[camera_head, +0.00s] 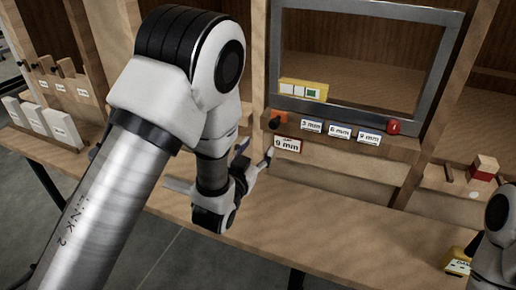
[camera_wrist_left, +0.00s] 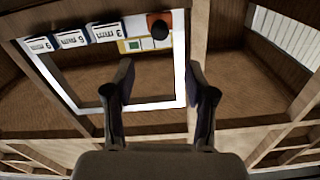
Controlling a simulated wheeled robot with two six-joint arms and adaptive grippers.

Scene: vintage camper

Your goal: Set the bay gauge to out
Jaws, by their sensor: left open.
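No part is clearly marked as the bay gauge. A grey rectangular frame (camera_head: 445,62) stands on a wooden ledge with 3 mm (camera_head: 311,126), 6 mm (camera_head: 340,131) and 9 mm (camera_head: 369,137) labels. An orange piece with a black knob (camera_head: 277,120) is at the ledge's left end; it also shows in the wrist view (camera_wrist_left: 158,25). A red-edged 9 mm card (camera_head: 287,145) hangs below. My left gripper (camera_head: 264,162) is open and empty, just left of this card; its fingers (camera_wrist_left: 160,85) are spread in the wrist view. My right gripper is out of view.
A yellow block with white and green squares (camera_head: 303,91) is inside the frame's lower left. A red knob (camera_head: 393,127) is at the ledge's right. Red and wooden blocks (camera_head: 482,170) and a yellow labelled item (camera_head: 457,262) are at right. White cards (camera_head: 60,126) stand left.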

